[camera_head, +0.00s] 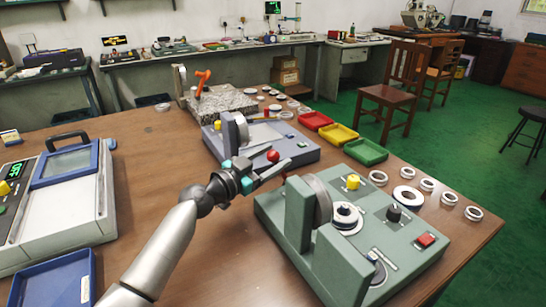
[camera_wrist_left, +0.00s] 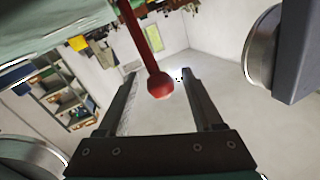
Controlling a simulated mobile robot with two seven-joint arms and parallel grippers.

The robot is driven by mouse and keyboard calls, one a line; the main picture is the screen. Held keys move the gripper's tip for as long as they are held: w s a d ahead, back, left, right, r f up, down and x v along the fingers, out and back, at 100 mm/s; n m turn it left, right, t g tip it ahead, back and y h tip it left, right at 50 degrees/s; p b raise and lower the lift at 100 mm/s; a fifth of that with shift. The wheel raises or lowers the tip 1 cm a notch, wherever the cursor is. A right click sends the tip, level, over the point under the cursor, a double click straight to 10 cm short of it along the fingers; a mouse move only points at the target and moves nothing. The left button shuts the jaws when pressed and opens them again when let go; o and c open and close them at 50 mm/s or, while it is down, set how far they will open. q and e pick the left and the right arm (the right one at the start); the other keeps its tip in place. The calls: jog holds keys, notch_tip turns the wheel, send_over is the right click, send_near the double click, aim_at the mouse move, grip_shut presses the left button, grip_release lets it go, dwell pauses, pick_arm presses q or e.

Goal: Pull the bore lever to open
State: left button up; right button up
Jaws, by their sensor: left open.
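The bore lever, a red rod with a round red knob (camera_head: 273,156), belongs to the blue-grey machine (camera_head: 302,153) in the middle of the table. In the left wrist view the red rod comes down from the top and ends in the knob (camera_wrist_left: 160,86). My left gripper (camera_head: 271,170) is open beside the lever. In the wrist view (camera_wrist_left: 159,75) the knob shows between its two fingers, with gaps on both sides. I cannot tell how deep the knob sits between them. My right gripper is not in view.
A green-grey machine (camera_head: 268,205) stands close in front, on the right. A device with a blue-framed lid (camera_head: 68,165) and a blue tray (camera_head: 55,283) are at the left. Red (camera_head: 315,120), yellow and green trays and several rings line the table's right edge.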

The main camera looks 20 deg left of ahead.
pick_arm(q)
jog(key=shift+w+d, duration=0.1)
jog(key=shift+w, duration=0.1)
grip_shut()
dwell(0.6)
dwell(0.8)
